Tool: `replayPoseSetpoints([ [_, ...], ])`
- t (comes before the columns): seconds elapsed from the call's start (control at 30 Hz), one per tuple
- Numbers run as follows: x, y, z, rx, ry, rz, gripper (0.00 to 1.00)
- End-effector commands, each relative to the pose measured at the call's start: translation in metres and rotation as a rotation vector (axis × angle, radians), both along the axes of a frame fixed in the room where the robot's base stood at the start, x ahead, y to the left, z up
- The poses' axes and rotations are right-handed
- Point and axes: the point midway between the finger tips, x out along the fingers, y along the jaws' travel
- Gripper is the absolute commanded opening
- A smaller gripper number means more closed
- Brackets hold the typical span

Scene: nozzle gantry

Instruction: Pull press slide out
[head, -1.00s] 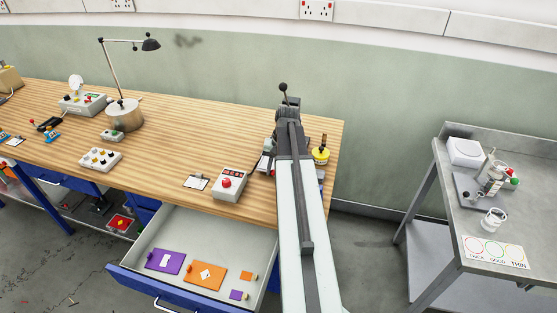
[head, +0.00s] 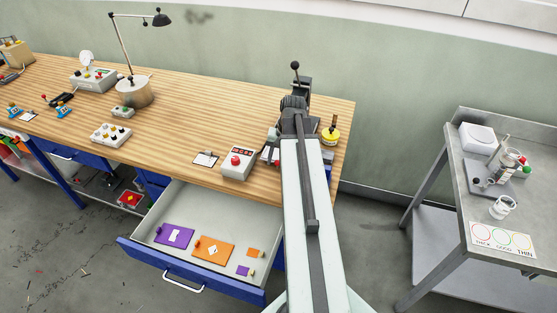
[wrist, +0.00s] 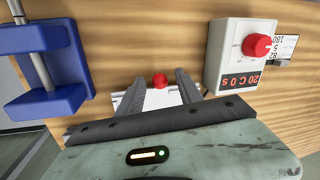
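A press with a black ball-topped lever (head: 295,66) stands near the right end of the wooden bench in the head view. My arm hides most of it. In the wrist view a white slide plate (wrist: 166,98) with a round red knob (wrist: 160,81) lies ahead of my gripper (wrist: 161,76). My gripper is open, with one finger on each side of the knob and a visible gap to it. I cannot tell how deep the fingers reach around it. A blue bracket with a grey rod (wrist: 45,85) is at the left of the wrist view.
A white box with a red dial and display (wrist: 240,55) stands close to my right finger; it also shows in the head view (head: 238,163). A drawer (head: 165,270) stands open below the bench. A yellow bottle (head: 331,136) is beside the press. A grey table (head: 455,200) stands right.

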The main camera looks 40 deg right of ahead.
Motion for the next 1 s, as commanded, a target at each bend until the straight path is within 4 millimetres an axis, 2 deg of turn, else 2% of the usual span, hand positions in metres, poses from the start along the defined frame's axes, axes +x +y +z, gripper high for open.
replayPoseSetpoints([
  [0.27,0.0,0.0,0.005,0.0,0.0,0.0,0.43],
  [0.37,-0.002,-0.002,0.016,0.0,0.0,0.0,0.43],
  [0.6,-0.007,-0.007,0.06,0.0,0.0,-0.001,0.43],
  [0.73,-0.01,-0.009,0.077,0.0,0.0,-0.001,0.43],
  [1.0,-0.011,-0.01,0.076,0.0,0.0,0.0,0.43],
])
